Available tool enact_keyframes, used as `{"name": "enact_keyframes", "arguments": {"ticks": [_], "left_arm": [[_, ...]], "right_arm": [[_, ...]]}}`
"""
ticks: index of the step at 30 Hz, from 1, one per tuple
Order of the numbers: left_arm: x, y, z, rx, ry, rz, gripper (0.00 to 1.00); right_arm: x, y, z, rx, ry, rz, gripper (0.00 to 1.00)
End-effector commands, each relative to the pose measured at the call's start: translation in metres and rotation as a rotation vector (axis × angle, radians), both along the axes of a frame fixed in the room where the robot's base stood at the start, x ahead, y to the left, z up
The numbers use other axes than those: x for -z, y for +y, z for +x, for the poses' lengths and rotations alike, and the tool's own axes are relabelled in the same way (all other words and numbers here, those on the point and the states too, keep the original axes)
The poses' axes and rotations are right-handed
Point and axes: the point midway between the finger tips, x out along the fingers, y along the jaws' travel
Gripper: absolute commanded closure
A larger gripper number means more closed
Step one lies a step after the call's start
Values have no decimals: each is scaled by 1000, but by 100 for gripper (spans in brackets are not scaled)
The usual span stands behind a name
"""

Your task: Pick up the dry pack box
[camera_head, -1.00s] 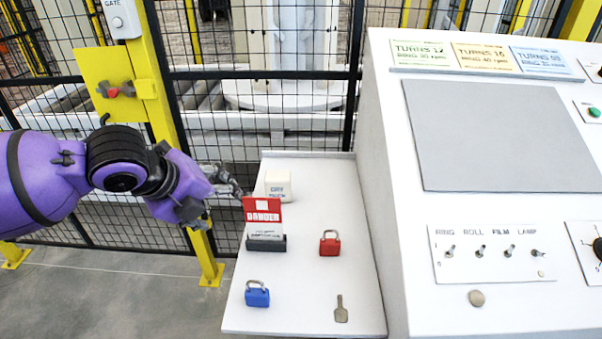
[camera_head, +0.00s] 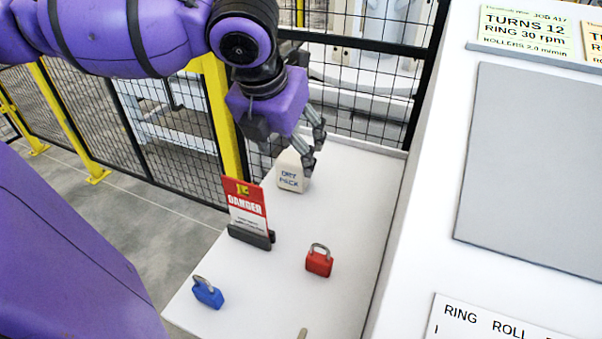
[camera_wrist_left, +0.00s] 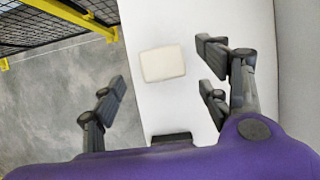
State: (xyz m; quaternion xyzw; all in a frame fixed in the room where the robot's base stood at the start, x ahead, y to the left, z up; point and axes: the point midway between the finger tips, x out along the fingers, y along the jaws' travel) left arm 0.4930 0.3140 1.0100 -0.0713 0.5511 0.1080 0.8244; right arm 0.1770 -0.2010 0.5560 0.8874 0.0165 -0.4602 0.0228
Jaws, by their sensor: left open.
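The dry pack box (camera_head: 291,173) is a small cream-white block with blue lettering, standing at the far end of the white shelf. In the left wrist view the box (camera_wrist_left: 162,63) shows from above, ahead of and between the spread fingers. My left gripper (camera_head: 312,150) is open and empty, just above and beside the box in the head view. The left wrist view shows its fingers (camera_wrist_left: 160,98) wide apart, with the box beyond their tips. Whether a finger touches the box I cannot tell. My right gripper is not in view.
A red and white danger sign (camera_head: 246,209) stands in a dark holder in front of the box. A red padlock (camera_head: 319,262) and a blue padlock (camera_head: 208,293) lie nearer on the shelf (camera_head: 262,300). Mesh fencing (camera_head: 365,75) is behind; the control console (camera_head: 530,170) is right.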

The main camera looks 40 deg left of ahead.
Motion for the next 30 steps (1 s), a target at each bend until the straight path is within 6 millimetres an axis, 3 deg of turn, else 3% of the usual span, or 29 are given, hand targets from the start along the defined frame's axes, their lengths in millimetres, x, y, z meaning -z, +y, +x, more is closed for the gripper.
{"name": "enact_keyframes", "arguments": {"ticks": [9, 13, 23, 30], "left_arm": [[38, -2, 12, 1, 1, -6, 31], [53, 1, 18, -1, 1, -4, 31], [57, 2, 21, -1, -1, 0, 31], [58, 2, 21, -2, -1, 0, 61]], "right_arm": [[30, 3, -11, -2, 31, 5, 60], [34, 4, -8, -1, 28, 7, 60], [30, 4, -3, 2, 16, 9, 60], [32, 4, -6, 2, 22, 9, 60]]}}
